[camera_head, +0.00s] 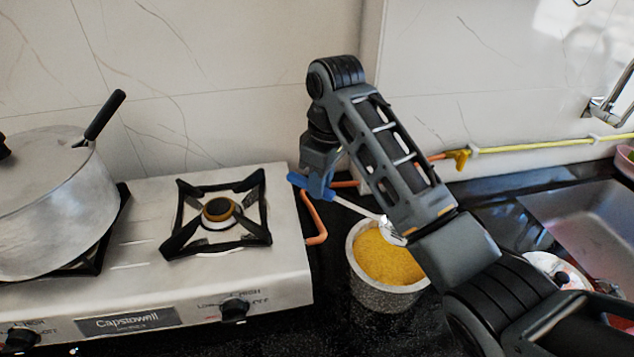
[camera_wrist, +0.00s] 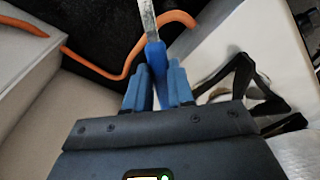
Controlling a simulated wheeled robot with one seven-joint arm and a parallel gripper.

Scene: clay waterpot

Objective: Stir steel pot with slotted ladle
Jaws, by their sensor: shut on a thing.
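The steel pot (camera_head: 372,294) stands on the dark counter to the right of the stove. It is filled with yellow food (camera_head: 385,262). The slotted ladle has a pale metal shaft (camera_head: 354,208) that slopes down to the right into the pot's mouth. Its head shows at the food's back right, partly hidden behind my arm; I cannot tell how deep it is. My gripper (camera_head: 314,187) is above and left of the pot, shut on the ladle's blue handle. In the wrist view, my blue fingers (camera_wrist: 158,84) clasp the handle (camera_wrist: 154,56), and the shaft (camera_wrist: 149,20) points away.
A silver stove (camera_head: 140,285) stands to the left with an empty burner (camera_head: 218,212) and a large lidded pot (camera_head: 45,205). An orange hose (camera_head: 318,225) runs between the stove and the steel pot. A sink (camera_head: 590,225) is at the right. A tiled wall is behind.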

